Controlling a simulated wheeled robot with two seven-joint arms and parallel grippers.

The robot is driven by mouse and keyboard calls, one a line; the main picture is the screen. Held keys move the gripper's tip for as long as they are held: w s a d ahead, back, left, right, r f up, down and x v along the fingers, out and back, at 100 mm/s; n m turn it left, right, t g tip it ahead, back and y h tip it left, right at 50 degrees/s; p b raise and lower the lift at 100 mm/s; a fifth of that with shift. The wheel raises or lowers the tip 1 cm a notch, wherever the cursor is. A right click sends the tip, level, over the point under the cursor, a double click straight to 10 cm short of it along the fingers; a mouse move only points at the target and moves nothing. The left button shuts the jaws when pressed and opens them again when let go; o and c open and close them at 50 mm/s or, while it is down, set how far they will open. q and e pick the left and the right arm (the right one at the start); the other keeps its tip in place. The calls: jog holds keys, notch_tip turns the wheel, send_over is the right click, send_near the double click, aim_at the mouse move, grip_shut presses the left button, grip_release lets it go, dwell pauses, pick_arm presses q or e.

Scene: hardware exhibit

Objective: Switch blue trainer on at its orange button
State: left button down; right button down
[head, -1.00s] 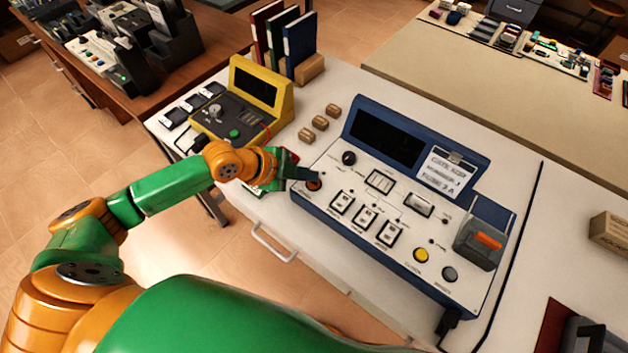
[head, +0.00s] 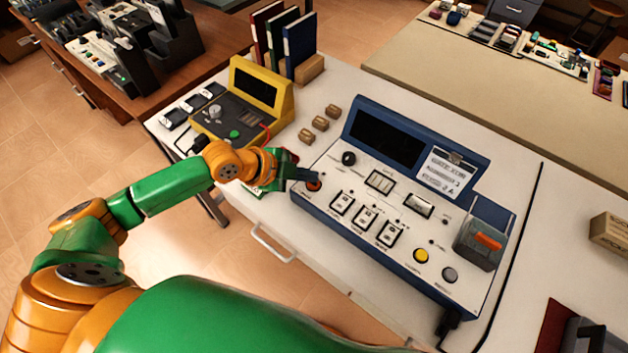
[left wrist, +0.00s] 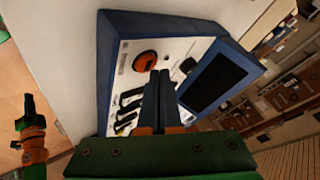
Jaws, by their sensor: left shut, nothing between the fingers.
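The blue trainer (head: 385,260) stands on the white table with its display (head: 388,137) dark. Its orange button (head: 314,186) is at the panel's left end, partly covered by my fingertips in the head view. My left gripper (head: 317,177) is shut and empty, its tips over or at the button. In the left wrist view the button (left wrist: 145,61) shows just beyond the shut fingertips (left wrist: 159,73); I cannot tell whether they touch. A green and orange part of my other arm, with a dark gripper (left wrist: 27,102), shows at the left of the left wrist view; its jaws are unclear.
A yellow trainer (head: 262,84) stands behind my left gripper, with binders (head: 299,47) beyond. Small tan blocks (head: 320,123) lie between the trainers. A clear cover (head: 485,233) is at the panel's right end. A tan box (head: 611,232) sits further right.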

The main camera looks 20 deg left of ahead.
aim_at(308, 184)
dwell(0.4)
pick_arm(q)
jog(key=shift+f, duration=0.4)
jog(key=shift+f+b, duration=0.1)
jog(key=shift+b, duration=0.2)
jog(key=shift+r+p, duration=0.55)
jog(key=shift+r, duration=0.1)
notch_tip(308, 184, up, 6)
jog(key=p, duration=0.6)
